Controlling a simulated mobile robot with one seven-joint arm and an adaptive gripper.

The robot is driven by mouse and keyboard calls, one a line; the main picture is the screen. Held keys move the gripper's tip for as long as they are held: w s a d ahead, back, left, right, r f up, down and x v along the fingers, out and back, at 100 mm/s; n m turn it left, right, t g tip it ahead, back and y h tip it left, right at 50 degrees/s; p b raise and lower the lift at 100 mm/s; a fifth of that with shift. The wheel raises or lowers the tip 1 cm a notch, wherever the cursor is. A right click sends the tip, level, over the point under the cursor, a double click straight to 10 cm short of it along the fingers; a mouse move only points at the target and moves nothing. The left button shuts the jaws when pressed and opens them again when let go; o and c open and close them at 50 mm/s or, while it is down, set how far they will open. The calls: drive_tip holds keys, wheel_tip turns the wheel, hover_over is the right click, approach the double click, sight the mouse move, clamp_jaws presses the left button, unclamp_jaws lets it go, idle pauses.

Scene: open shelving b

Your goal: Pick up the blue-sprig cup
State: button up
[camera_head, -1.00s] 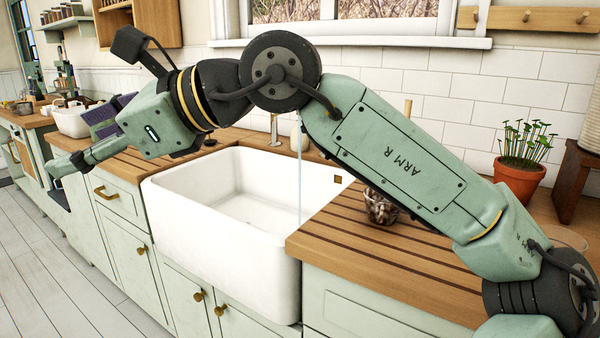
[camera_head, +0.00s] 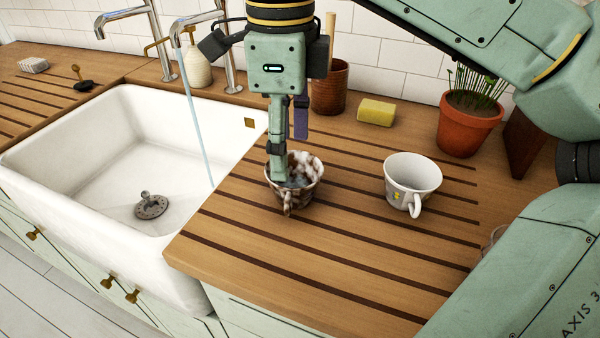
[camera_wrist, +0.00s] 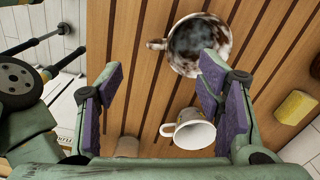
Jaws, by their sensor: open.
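A brown-and-white stained cup (camera_head: 308,170) stands upright on the wooden drainboard right of the sink, its handle toward the front. Its inside looks dark and dirty in the wrist view (camera_wrist: 188,62). A cleaner white cup (camera_head: 413,172) with a small yellow mark stands to its right, also in the wrist view (camera_wrist: 194,134). No blue sprig is readable on either cup. My gripper (camera_head: 282,165) points down over the stained cup and partly hides it. In the wrist view its purple-padded fingers (camera_wrist: 162,88) are spread apart with nothing held; contact with the cup cannot be told.
The white sink (camera_head: 95,165) with running water lies to the left. A brown pot (camera_head: 330,92), a yellow sponge (camera_head: 376,112) and a potted plant (camera_head: 466,130) line the back of the drainboard (camera_head: 330,262). The front of the board is clear.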

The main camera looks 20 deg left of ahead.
sight(288, 194)
wheel_tip(288, 194, down, 3)
drive_tip(key=shift+s+f, duration=0.1)
drive_tip(key=shift+s, duration=0.05)
drive_tip(key=shift+f+p, duration=0.8)
drive_tip(key=shift+f, duration=1.9)
drive_tip(key=shift+c, duration=0.5)
clamp_jaws()
